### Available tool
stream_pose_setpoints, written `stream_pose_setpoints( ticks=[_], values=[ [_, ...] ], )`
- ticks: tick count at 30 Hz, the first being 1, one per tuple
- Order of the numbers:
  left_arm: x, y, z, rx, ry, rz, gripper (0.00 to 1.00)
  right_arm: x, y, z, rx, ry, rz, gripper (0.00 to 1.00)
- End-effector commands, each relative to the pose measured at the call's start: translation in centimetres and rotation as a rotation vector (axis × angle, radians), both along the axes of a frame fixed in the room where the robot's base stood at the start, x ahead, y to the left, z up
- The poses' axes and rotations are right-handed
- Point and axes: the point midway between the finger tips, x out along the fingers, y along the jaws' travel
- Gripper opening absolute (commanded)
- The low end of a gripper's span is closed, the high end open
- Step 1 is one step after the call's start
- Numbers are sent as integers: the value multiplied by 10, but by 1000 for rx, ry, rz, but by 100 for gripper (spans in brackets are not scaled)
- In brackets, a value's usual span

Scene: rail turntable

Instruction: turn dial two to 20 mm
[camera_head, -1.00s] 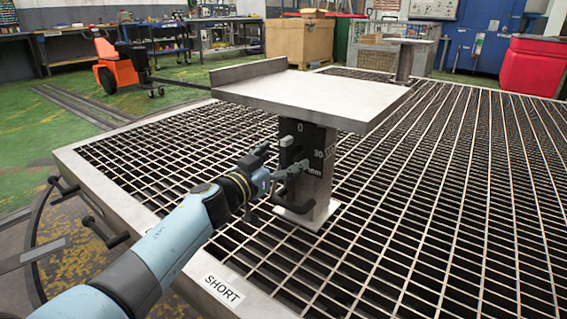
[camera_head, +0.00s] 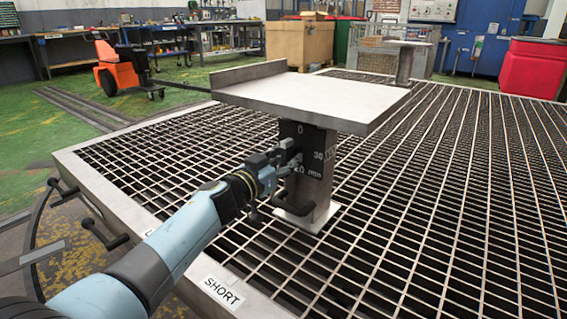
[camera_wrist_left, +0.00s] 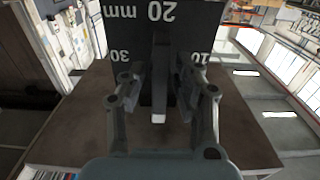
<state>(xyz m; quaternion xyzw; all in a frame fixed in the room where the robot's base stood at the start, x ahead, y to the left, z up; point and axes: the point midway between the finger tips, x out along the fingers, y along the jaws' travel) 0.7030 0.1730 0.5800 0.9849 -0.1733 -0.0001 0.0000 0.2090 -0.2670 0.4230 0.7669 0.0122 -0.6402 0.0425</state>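The dial (camera_head: 314,152) is a black plate on the near pedestal, marked 0, 30 and 20 mm in the head view. In the left wrist view the dial plate (camera_wrist_left: 85,40) appears upside down, with 20 mm at the top, 30 left and 10 right. A dark bar handle (camera_wrist_left: 160,75) with a white tip stands out from it, the tip toward the picture's bottom, away from 20 mm. My left gripper (camera_head: 294,161) is at the dial face. Its fingers (camera_wrist_left: 160,82) straddle the bar, with gaps visible on both sides. The gripper hides the bar in the head view.
A flat pedestal top (camera_head: 312,94) overhangs the dial. A black handle (camera_head: 294,206) juts out low on the pedestal. Grating (camera_head: 430,220) surrounds it, with a SHORT label (camera_head: 222,291) on the front edge. A second pedestal (camera_head: 405,65) stands farther back.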

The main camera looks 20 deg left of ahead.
Motion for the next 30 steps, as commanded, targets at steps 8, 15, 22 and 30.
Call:
stream_pose_setpoints(
  ticks=[8,15,22,30],
  values=[
    [0,0,0,0,0,1,0,0,0,0,0,1,0,40],
    [0,1,1,-16,6,1,0,0,0,2,-1,0,0,40],
    [0,1,2,-83,30,2,0,-8,-3,-7,-7,28,-3,40],
    [0,1,2,-163,59,1,0,-7,-6,-13,-14,35,-6,40]
  ],
)
